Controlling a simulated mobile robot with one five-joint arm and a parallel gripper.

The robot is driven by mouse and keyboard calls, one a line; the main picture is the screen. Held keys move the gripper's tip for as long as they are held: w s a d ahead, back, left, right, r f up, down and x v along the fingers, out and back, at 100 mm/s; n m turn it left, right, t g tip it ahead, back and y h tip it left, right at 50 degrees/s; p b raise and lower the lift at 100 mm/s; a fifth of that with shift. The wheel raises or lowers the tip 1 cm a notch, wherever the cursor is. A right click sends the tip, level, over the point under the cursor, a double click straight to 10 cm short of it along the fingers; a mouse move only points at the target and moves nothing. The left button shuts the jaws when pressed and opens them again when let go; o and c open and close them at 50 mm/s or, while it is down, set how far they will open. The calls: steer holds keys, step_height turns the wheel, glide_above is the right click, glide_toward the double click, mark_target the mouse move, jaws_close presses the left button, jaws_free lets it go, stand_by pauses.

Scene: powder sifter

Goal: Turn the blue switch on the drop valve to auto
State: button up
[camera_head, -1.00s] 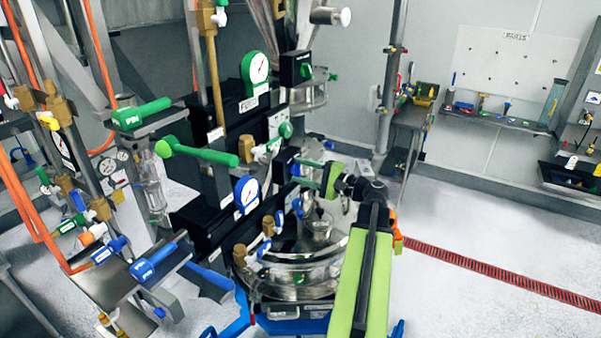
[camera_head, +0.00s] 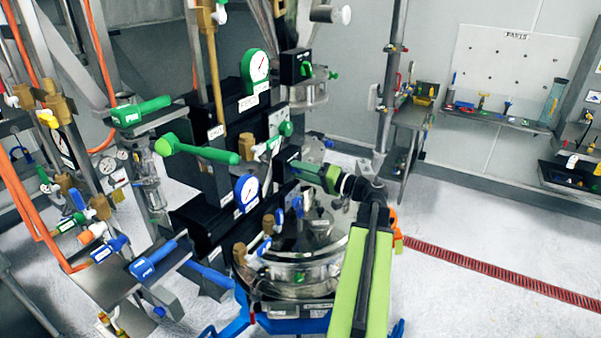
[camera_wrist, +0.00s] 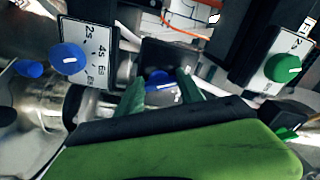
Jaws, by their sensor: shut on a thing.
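In the wrist view a blue switch (camera_wrist: 158,78) sits on a dark box, between the two green fingertips of my gripper (camera_wrist: 160,88). My gripper is shut on this switch. Its label and pointer direction are too small and covered to read. In the head view my gripper (camera_head: 300,168) reaches left to the dark boxes of the valve column; its fingers hide the switch there.
In the wrist view a blue dial (camera_wrist: 70,58) marked in seconds is at left, and a green knob (camera_wrist: 288,67) at right. In the head view a blue gauge (camera_head: 247,191) and green-handled lever (camera_head: 195,151) are left of my gripper. Open floor lies right.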

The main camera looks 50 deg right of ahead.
steer(key=shift+n, duration=0.4)
steer(key=o, duration=1.4)
steer(key=v, duration=1.7)
steer(key=shift+s, duration=0.25)
steer(key=shift+f, duration=0.1)
